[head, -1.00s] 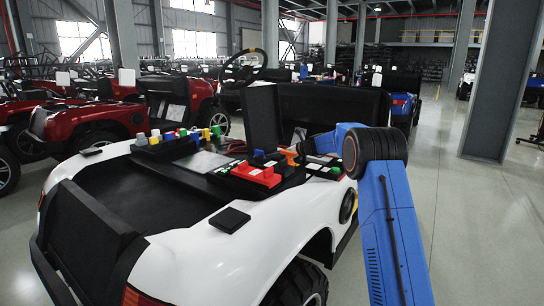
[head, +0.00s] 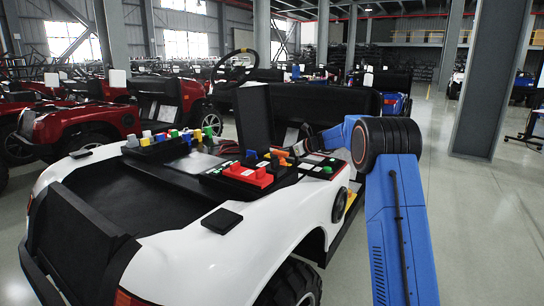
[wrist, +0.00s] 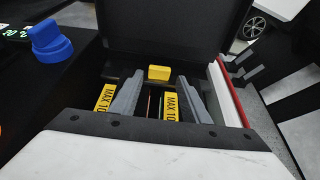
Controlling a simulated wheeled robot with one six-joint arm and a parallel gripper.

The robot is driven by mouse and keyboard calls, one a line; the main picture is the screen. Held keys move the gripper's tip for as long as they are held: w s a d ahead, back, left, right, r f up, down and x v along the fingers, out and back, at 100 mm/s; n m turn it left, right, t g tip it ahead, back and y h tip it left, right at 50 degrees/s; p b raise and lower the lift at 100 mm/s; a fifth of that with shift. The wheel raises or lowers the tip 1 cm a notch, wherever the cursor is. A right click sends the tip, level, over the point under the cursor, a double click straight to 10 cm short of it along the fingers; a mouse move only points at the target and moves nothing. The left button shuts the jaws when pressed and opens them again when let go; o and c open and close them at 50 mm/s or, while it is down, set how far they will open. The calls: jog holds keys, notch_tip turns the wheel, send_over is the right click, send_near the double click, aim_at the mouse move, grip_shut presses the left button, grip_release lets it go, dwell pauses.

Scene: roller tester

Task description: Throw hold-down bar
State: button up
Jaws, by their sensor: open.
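In the wrist view the two grey fingers of my gripper (wrist: 158,102) stand apart, one on each side, with nothing clearly held. A small yellow block (wrist: 159,73) shows just beyond and between the fingertips, in front of a black raised panel (wrist: 175,35). I cannot tell for sure whether this block belongs to the hold-down bar; no full bar can be made out. Yellow labels reading "MAX 10" (wrist: 104,99) lie beside and between the fingers. In the head view my blue arm reaches to the equipment on the white vehicle (head: 180,248); the fingers are not clear there.
A blue knob (wrist: 50,43) stands left of the fingers, beside green digits. A red and white edge (wrist: 230,93) runs along the right. In the head view, a red block (head: 248,175), coloured knobs (head: 172,139) and an upright black panel (head: 254,117) crowd the vehicle. Floor is clear at right.

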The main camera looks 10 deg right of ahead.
jog(key=v, duration=1)
jog(key=shift+s+d+f, duration=0.1)
